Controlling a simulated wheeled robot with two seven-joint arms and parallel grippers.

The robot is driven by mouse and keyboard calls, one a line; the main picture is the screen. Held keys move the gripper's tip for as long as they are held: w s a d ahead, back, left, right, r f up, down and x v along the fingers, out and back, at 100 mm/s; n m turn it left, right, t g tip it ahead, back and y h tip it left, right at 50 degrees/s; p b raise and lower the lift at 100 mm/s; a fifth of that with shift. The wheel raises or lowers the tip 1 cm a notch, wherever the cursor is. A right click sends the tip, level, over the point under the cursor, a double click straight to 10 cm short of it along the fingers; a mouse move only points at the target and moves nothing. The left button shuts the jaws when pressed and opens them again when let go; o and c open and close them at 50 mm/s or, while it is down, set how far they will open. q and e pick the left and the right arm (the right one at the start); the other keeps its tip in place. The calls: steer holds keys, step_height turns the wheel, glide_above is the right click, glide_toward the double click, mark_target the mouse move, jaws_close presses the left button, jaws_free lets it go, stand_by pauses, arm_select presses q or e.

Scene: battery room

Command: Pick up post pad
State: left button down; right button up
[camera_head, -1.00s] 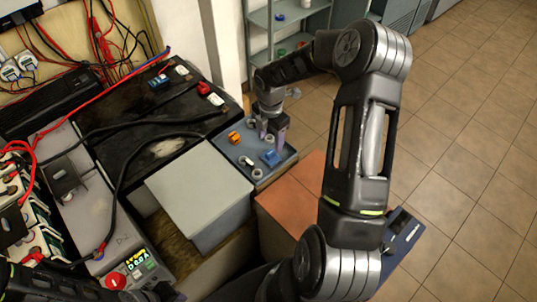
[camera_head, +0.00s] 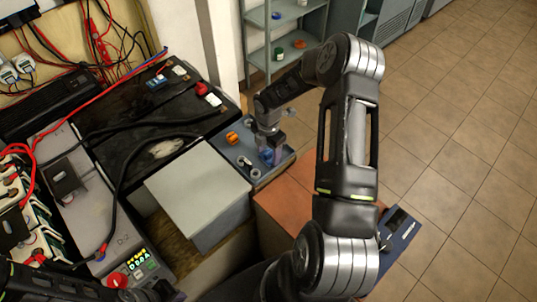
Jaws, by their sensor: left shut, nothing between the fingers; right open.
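A grey-blue tray (camera_head: 232,152) at the battery's right corner holds small parts: an orange piece (camera_head: 232,138), a blue piece (camera_head: 267,156) and small grey ring-like pieces (camera_head: 255,173). I cannot tell which of these is the post pad. My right gripper (camera_head: 270,152) is open and points down over the tray's right part, with its fingers at the blue piece and partly hiding it. I cannot tell whether they touch it. My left gripper (camera_head: 166,291) is shut and empty, only partly visible at the bottom left edge.
A grey box (camera_head: 197,185) stands just left of the tray, beside a black battery (camera_head: 150,120) with cables. A reddish-brown surface (camera_head: 285,205) lies in front of the tray. A shelf (camera_head: 285,40) stands behind. Tiled floor is open at right.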

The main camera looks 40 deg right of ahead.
mark_target(269, 152)
steer(key=shift+f, duration=0.25)
stand_by(0.4)
steer(key=c, duration=1)
step_height(269, 152, up, 10)
steer(key=shift+r+b, duration=0.1)
steer(key=shift+b, duration=0.7)
